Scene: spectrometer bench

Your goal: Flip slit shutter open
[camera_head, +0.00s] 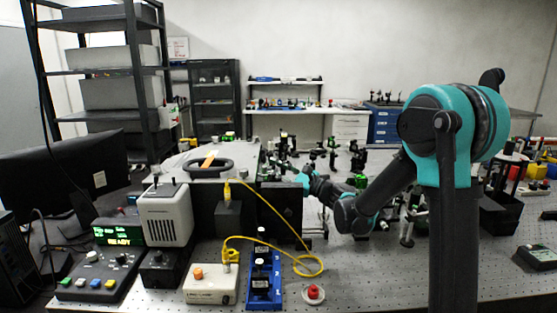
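My arm reaches from the right of the head view to the middle of the bench. Its far end, with my gripper (306,178), is small and dark beside the upper right edge of a black upright panel (283,207). The fingers do not show clearly, so I cannot tell whether they are open or shut or whether they touch anything. I cannot make out the slit shutter; it is too small or hidden near the black panels and my arm.
A grey box (166,214), a white box with an orange knob (209,285), a blue-based unit (264,280) and a red button (314,292) stand in front. A yellow cable (305,264) loops beside them. Optics mounts crowd the bench behind. Bare perforated bench shows at front right.

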